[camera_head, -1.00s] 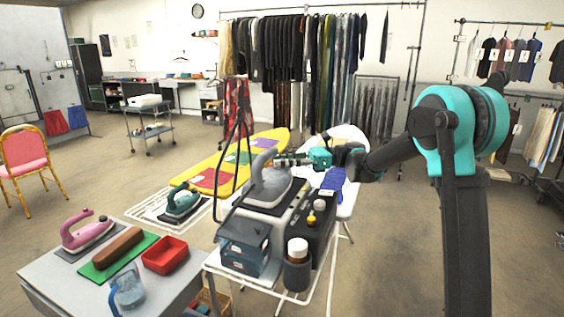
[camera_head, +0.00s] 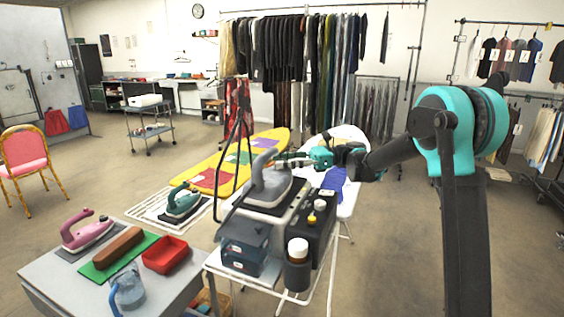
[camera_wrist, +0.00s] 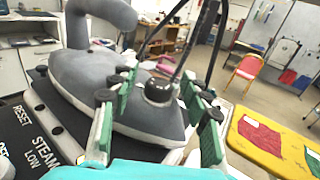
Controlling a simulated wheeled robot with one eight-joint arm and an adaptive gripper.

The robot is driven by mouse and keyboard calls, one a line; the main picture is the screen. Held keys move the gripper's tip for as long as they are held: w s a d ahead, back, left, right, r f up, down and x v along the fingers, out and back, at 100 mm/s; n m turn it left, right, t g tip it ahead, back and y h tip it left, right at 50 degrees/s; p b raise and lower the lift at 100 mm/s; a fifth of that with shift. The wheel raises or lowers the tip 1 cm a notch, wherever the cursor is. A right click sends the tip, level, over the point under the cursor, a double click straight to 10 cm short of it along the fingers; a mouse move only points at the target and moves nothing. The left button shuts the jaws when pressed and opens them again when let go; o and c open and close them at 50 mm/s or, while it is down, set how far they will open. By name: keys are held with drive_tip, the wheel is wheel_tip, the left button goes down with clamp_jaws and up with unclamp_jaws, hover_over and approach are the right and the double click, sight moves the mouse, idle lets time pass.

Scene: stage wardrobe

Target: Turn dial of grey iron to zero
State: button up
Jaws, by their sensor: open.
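The grey iron (camera_head: 270,184) rests on a black plate on top of a steam station (camera_head: 284,208), and its cord rises above it. In the wrist view the iron (camera_wrist: 90,85) fills the left and middle, with its handle curving up at the upper left. A round black dial (camera_wrist: 158,90) sits on the iron's upper side. My gripper (camera_wrist: 158,100) is open, with its green-padded fingers on either side of the dial. I cannot tell whether the pads touch it. In the head view my gripper (camera_head: 300,160) reaches the iron from the right.
A teal iron (camera_head: 183,202) stands on a rack to the left. A pink iron (camera_head: 86,232), a red tray (camera_head: 165,255) and a jug (camera_head: 128,290) are on the front-left table. A bottle (camera_head: 297,250) stands in front of the station. The yellow board (camera_head: 225,165) lies behind.

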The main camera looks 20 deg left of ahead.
drive_tip(key=v, duration=1.1)
drive_tip(key=shift+w+d, duration=0.2)
drive_tip(key=shift+d, duration=0.1)
